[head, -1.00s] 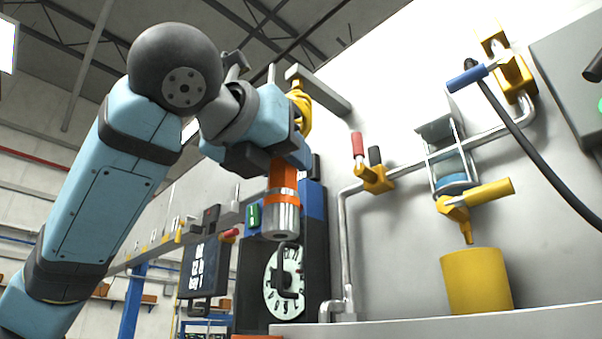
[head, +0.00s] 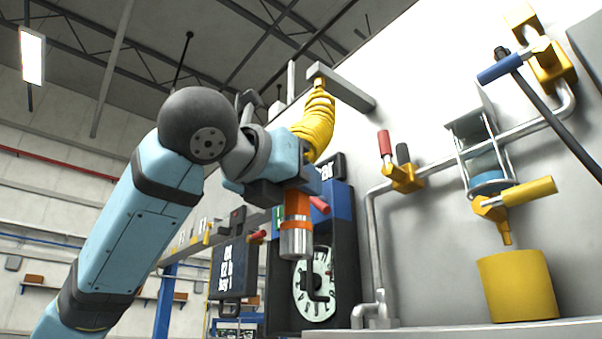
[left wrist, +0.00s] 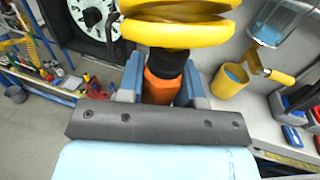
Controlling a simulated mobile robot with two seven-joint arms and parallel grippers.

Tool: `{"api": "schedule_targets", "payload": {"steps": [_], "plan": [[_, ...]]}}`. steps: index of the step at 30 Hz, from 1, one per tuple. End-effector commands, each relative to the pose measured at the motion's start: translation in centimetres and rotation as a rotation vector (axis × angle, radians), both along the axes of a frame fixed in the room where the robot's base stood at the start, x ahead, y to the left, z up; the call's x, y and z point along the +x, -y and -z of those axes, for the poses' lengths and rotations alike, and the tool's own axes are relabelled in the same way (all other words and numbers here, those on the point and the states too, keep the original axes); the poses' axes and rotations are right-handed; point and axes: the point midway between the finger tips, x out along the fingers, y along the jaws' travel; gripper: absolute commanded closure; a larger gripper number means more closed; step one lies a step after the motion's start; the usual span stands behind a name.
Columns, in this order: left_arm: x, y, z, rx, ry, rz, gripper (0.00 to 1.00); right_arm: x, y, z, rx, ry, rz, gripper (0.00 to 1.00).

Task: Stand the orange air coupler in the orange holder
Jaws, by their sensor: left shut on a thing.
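The orange air coupler (head: 297,205) has an orange body and a silver metal lower end, and hangs nearly upright with the metal end down. My left gripper (head: 296,188) is shut on its upper part. The left wrist view shows the orange body (left wrist: 160,88) between the two blue-grey fingers (left wrist: 163,80), with a black collar above. A yellow coiled hose (head: 316,125) runs up from the coupler to a grey bracket. The coupler is in the air, in front of the dial machine in the head view. I cannot make out the orange holder in either view now. My right gripper is not in view.
A black machine with a round dial (head: 316,285) stands behind the coupler. Pipes with a red-handled valve (head: 385,143) run along the wall. A yellow cup (head: 517,286) stands on the pale ledge (head: 420,333) at right.

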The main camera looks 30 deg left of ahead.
Motion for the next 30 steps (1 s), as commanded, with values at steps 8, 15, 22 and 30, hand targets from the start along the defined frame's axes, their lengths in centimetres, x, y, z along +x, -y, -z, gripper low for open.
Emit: {"api": "schedule_targets", "payload": {"steps": [8,15,22,30], "plan": [[1.2,-1.3,-0.1,-0.001,0.0,-0.001,0.97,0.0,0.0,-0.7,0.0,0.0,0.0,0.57],[2.2,-2.3,-0.1,-0.002,-0.001,-0.001,0.97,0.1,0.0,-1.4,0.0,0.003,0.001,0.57],[3.2,-3.3,-0.1,-0.002,-0.001,-0.002,0.97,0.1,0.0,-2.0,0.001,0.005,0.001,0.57],[4.3,-4.5,-0.1,-0.001,0.0,-0.002,0.97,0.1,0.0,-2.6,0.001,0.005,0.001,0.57]]}}
